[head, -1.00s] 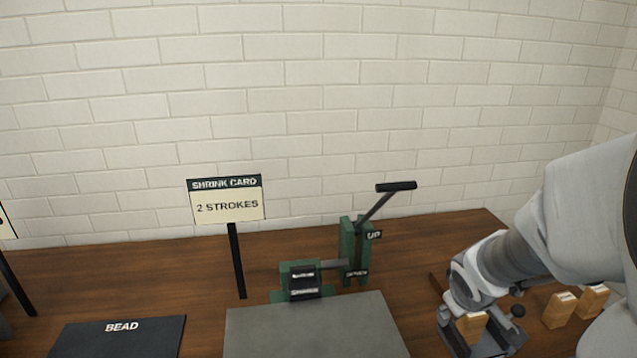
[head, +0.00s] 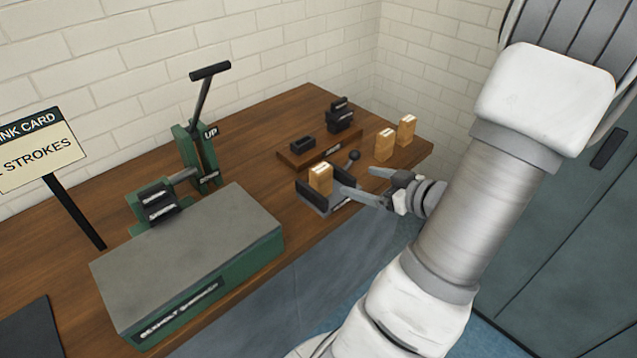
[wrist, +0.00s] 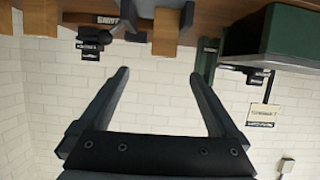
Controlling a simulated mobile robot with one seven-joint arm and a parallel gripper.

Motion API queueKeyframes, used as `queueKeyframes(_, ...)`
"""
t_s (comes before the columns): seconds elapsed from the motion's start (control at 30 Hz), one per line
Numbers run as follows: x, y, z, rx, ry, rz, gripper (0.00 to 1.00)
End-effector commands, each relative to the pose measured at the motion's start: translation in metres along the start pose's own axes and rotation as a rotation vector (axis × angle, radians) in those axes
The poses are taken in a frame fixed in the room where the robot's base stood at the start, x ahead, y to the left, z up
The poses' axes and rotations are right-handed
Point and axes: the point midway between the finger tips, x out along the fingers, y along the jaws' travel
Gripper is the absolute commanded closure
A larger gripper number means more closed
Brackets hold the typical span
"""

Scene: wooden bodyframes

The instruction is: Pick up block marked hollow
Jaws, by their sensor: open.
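Three upright wooden blocks with pale tops show in the head view. One block (head: 320,179) stands in a grey tray-like fixture (head: 313,199). A second block (head: 384,146) and a third block (head: 406,130) stand farther right on the bench. Their markings are too small to read, so I cannot tell which is marked hollow. My gripper (head: 358,181) is open and empty, just right of the fixture and its block. In the wrist view, which looks upside down, my open gripper (wrist: 160,75) has a wooden block (wrist: 166,32) beyond its fingertips, apart from them.
A green press with a raised lever (head: 198,150) and a grey-topped box (head: 190,255) stand left on the wooden bench (head: 285,115). A black-knobbed lever (head: 354,156) and a low wooden stand with black parts (head: 303,145) are behind the fixture. The bench's front edge runs near my gripper.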

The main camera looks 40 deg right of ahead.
Motion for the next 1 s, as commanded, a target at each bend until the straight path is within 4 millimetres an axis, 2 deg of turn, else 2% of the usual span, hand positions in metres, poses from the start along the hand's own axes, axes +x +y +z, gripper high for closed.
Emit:
queueKeyframes(0.07, -0.003, -0.001, 0.001, 0.012, 0.020, -0.007, 0.03)
queueKeyframes(0.17, 0.006, -0.002, 0.001, 0.014, 0.027, -0.012, 0.03)
queueKeyframes(0.6, 0.098, -0.003, 0.000, 0.013, 0.025, -0.011, 0.03)
queueKeyframes(0.7, 0.111, -0.003, -0.001, 0.013, 0.025, -0.010, 0.03)
queueKeyframes(0.87, 0.119, -0.003, -0.002, 0.013, 0.023, -0.008, 0.03)
queueKeyframes(1.0, 0.137, -0.006, 0.001, 0.012, 0.024, -0.011, 0.03)
